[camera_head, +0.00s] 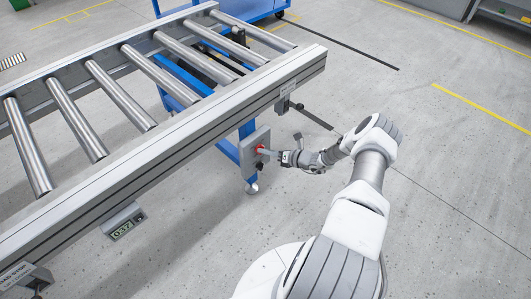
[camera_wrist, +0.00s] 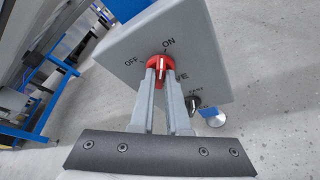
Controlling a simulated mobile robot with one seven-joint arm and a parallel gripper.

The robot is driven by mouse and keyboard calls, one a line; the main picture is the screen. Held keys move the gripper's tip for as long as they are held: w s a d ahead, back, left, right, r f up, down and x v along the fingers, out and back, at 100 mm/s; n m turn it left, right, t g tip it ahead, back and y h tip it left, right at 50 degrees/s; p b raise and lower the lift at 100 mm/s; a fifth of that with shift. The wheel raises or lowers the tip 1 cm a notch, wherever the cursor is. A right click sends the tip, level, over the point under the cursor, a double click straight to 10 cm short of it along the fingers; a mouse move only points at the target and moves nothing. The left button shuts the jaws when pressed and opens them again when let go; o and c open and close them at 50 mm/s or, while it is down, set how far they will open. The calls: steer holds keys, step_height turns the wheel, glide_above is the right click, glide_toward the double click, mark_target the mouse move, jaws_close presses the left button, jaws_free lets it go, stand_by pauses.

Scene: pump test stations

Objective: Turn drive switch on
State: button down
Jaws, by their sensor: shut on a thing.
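The drive switch is a red rotary knob (camera_wrist: 161,66) with a white mark, on a grey control box (camera_wrist: 188,50) with OFF and ON labels. In the wrist view, OFF is at the knob's left and ON at its upper right. My gripper (camera_wrist: 160,74) has its two fingers shut on the knob's raised handle. The fingers cover part of the label below the knob. Which position the knob points to is hard to tell. In the head view the box (camera_head: 252,158) hangs beside the conveyor frame, and my gripper (camera_head: 265,152) reaches it from the right.
A smaller black knob (camera_wrist: 194,103) marked FAST sits lower right on the box. Open concrete floor lies to the right.

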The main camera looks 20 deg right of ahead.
steer(key=shift+m+y, duration=0.3)
steer(key=shift+m, duration=0.2)
stand_by(0.3)
steer(key=c, duration=0.9)
jaws_free()
steer(key=p+v, duration=0.4)
steer(key=v, duration=1.3)
steer(key=shift+d, duration=0.25)
